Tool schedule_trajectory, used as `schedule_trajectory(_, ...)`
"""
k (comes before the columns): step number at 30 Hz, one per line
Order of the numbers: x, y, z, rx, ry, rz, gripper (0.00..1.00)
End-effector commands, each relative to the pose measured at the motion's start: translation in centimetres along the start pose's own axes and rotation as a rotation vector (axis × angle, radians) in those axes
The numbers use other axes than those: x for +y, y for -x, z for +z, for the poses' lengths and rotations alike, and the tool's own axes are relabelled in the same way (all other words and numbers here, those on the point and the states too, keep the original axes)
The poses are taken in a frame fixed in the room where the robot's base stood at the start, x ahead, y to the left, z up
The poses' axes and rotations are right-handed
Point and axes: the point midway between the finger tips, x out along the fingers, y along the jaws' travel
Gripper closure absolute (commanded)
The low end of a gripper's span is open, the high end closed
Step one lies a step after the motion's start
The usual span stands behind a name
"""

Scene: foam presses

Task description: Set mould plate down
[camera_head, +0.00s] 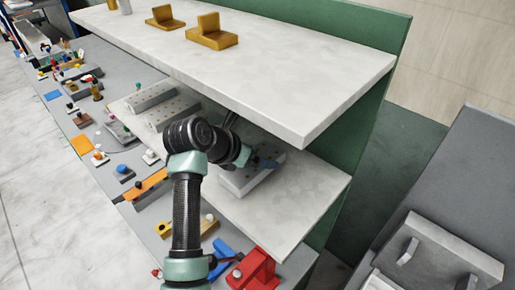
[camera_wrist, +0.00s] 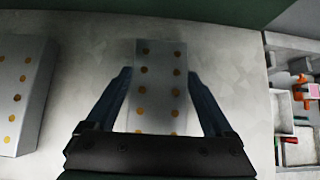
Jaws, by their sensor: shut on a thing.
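The mould plate (camera_wrist: 160,92) is a pale grey block with two rows of orange-brown dots on top. My gripper (camera_wrist: 159,74) is shut on it, with one dark finger along each long side. In the head view the plate (camera_head: 238,181) is at the lower shelf (camera_head: 305,190), under the overhanging upper shelf. My gripper (camera_head: 262,163) is above it there, partly hidden by my own arm. I cannot tell whether the plate's underside touches the shelf.
Another dotted plate (camera_wrist: 22,88) lies to the left in the wrist view, apart from the held one. The upper shelf (camera_head: 290,80) carries tan angled blocks (camera_head: 212,34) and overhangs closely. A cluttered grey bench (camera_head: 95,120) lies left. A red clamp-like object (camera_head: 254,270) is near the front.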

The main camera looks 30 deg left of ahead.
Motion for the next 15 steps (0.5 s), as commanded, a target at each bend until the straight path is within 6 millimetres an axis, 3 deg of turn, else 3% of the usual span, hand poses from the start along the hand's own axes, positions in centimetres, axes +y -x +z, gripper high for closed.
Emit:
schedule_trajectory(11,0.07,-0.22,-0.17,-0.005,-0.001,0.002,1.0)
schedule_trajectory(12,0.02,-0.28,-0.3,-0.001,0.0,0.0,0.06)
schedule_trajectory(13,0.02,-0.28,-0.3,-0.001,0.0,0.0,0.0)
schedule_trajectory(15,0.01,-0.27,-0.3,-0.001,0.0,0.0,0.0)
